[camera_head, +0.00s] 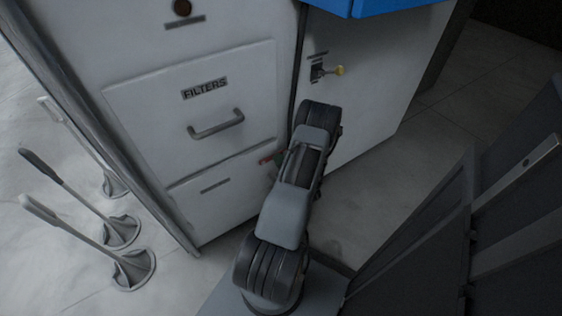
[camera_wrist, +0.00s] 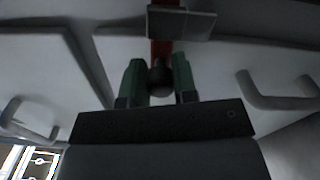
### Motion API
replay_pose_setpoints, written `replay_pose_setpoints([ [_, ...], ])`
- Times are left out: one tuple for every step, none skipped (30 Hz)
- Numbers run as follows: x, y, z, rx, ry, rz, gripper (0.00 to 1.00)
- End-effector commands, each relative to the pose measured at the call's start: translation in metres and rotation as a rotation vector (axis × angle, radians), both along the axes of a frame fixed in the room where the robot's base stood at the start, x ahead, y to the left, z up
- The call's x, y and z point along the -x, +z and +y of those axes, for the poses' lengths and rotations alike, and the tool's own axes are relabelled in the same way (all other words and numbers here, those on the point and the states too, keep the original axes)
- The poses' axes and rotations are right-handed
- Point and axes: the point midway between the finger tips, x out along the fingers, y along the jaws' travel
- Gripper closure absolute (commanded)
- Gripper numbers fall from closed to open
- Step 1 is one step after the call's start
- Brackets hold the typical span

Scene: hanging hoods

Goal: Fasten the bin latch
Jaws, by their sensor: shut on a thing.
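In the wrist view, the two green fingers of my gripper (camera_wrist: 160,82) stand on either side of a dark round knob (camera_wrist: 160,76) and are shut on it. The knob sits at the end of a red lever (camera_wrist: 160,50), which passes by a grey bracket (camera_wrist: 181,23). I take this to be the bin latch. In the head view, a small red part of the lever (camera_head: 266,160) shows beside my gripper, at the cabinet front near the lower drawer's upper right. My arm hides most of the fingers and the latch there.
The upper drawer (camera_head: 150,125), labelled FILTERS, has a bar handle (camera_head: 216,125). A lower drawer (camera_head: 205,205) is below. Several levers (camera_head: 65,220) stand at left. A dark panelled object (camera_head: 500,220) is at right.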

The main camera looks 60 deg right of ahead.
Motion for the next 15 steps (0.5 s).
replay_pose_setpoints([
  [-0.0002, -0.0011, 0.0003, -0.003, 0.0, 0.001, 1.0],
  [-0.0001, -0.0011, 0.0002, -0.003, 0.0, 0.001, 1.0],
  [0.0, -0.0012, 0.0002, -0.003, 0.0, 0.002, 1.0],
  [0.0, -0.0012, 0.0002, -0.003, 0.0, 0.002, 1.0],
  [0.0, -0.0012, 0.0002, -0.003, 0.0, 0.002, 0.72],
  [0.0001, -0.0012, 0.0003, -0.003, -0.001, 0.002, 0.68],
  [0.0001, -0.0012, 0.0002, -0.002, -0.001, 0.002, 0.65],
  [0.0003, -0.0011, 0.0002, -0.002, -0.001, 0.002, 0.62],
  [0.0003, -0.001, 0.0, -0.002, 0.0, 0.001, 0.58],
  [0.0005, -0.001, 0.0, -0.002, -0.001, 0.001, 0.55],
  [0.0006, -0.0009, -0.0001, -0.002, -0.001, 0.001, 0.52],
  [0.0007, -0.0008, -0.0002, -0.002, -0.001, 0.001, 0.49],
  [0.0008, -0.0008, -0.0003, -0.001, -0.001, 0.002, 0.48],
  [0.0009, -0.0008, -0.0004, -0.001, -0.002, 0.001, 0.48],
  [0.0008, -0.0007, -0.0003, -0.001, -0.002, 0.001, 0.48],
])
